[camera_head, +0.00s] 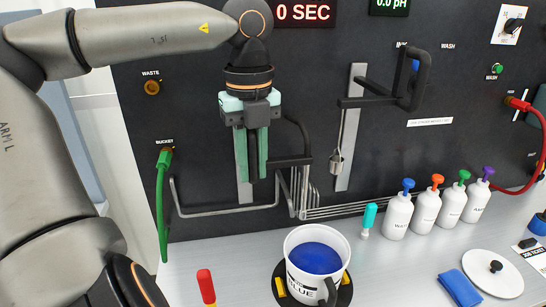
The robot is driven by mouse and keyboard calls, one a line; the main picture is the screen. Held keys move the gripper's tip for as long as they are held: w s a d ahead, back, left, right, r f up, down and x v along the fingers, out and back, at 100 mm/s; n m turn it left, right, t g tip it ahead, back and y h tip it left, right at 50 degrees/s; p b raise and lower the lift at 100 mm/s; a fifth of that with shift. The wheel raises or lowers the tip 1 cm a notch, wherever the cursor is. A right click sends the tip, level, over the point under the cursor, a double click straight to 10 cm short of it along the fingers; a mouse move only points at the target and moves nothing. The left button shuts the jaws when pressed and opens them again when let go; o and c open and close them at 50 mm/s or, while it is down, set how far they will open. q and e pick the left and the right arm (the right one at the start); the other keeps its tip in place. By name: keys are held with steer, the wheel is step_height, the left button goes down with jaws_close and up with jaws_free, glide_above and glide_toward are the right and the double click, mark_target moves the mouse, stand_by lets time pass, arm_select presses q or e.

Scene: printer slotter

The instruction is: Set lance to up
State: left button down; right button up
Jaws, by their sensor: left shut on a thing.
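A black handle assembly (299,138) is on the left grey rail (242,165) of the dark panel, with thin metal tubes (300,195) below it; I take this to be the lance. My left gripper (256,175), with green fingers pointing down, is at this assembly, shut on its black handle; the fingers hide the gripped part. A second black handle (420,80) sits on the right rail (351,125), higher up, with a small metal tip (337,160) hanging from it. No label naming the lance is readable. My right gripper is not in view.
A white bucket (305,240) of blue liquid stands on a black round base below the tubes. Several white bottles (398,215) stand at right. A green hose (163,200) hangs at left. A red-handled tool (206,287) and a blue cloth (459,288) are in front.

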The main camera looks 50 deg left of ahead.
arm_select(q)
step_height(320, 180, up, 11)
steer(key=shift+a+r+p, duration=0.1)
steer(key=shift+r+p, duration=0.1)
steer(key=shift+p, duration=0.2)
steer(key=c, duration=0.9)
jaws_free()
steer(key=shift+o, duration=0.7)
step_height(320, 180, up, 8)
steer(key=shift+f, duration=0.25)
